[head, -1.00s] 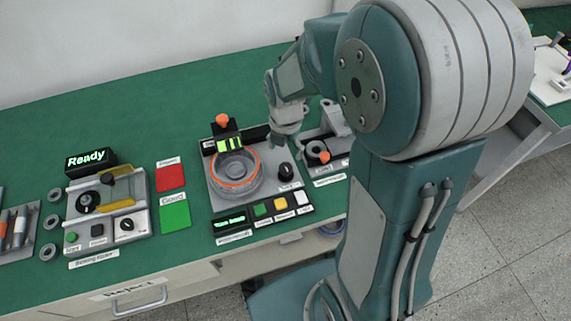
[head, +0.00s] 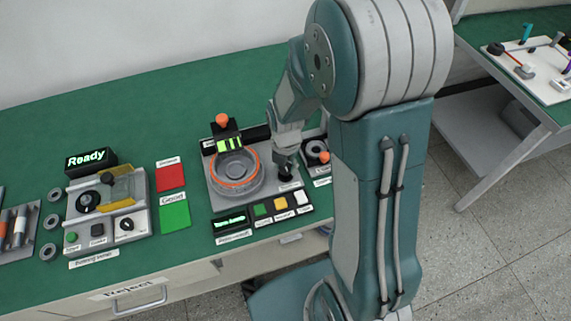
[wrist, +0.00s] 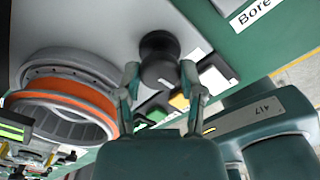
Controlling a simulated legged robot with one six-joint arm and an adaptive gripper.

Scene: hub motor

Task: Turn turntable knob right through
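The turntable knob (wrist: 160,58) is a black round knob on the grey turntable plate. In the wrist view it stands between the two fingertips of my gripper (wrist: 160,75). The fingers are open, one on each side of the knob, with small gaps visible. In the head view my gripper (head: 286,158) points down over the knob, at the right of the plate, and largely covers it. The turntable (head: 236,173) carries a grey ring with an orange band, which also shows in the wrist view (wrist: 70,98).
A button row with a green-lit display (head: 230,222) lies in front of the turntable. An orange-topped post (head: 222,120) stands behind it. A station with a "Ready" display (head: 87,160) is at left, beside red (head: 170,177) and green (head: 174,216) pads. Another small fixture (head: 316,152) sits at right.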

